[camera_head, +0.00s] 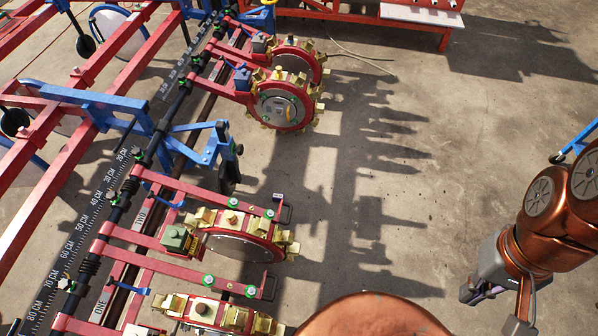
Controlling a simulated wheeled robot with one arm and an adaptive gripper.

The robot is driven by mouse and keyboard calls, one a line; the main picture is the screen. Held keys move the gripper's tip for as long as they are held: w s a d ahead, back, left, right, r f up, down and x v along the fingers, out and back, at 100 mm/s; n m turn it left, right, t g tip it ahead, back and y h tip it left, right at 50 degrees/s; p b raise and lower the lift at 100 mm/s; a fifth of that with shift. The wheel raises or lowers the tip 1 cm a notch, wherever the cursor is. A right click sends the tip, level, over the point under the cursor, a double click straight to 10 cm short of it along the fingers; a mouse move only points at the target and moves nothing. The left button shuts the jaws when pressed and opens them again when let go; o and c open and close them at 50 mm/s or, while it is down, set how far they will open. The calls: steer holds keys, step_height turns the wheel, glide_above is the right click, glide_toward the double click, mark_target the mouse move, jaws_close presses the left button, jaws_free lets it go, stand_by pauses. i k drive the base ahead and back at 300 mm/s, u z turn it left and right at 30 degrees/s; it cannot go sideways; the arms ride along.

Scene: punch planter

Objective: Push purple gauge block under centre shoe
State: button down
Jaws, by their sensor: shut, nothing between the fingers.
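My gripper (470,293) is at the right, low in the picture, with its fingers together and seen partly from behind. It is apart from the planter, over the bare floor. A small dark purplish patch shows beside the fingers; I cannot tell whether it is the purple gauge block or part of my gripper. No clear purple block shows elsewhere. The planter has toothed punch wheels; one wheel (238,240) is at the row marked TWO, and another (205,312) is cut by the bottom edge. I cannot tell which part is the centre shoe.
A red and blue planter frame (110,82) with a centimetre scale fills the left. A pair of toothed wheels (284,104) stands at upper middle. A red bench (340,10) is at the top, a blue stand (574,146) at the right edge. The concrete floor (400,190) between is clear.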

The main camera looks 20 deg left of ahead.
mark_target(277, 197)
steer(key=i, duration=1.55)
steer(key=u, duration=3.5)
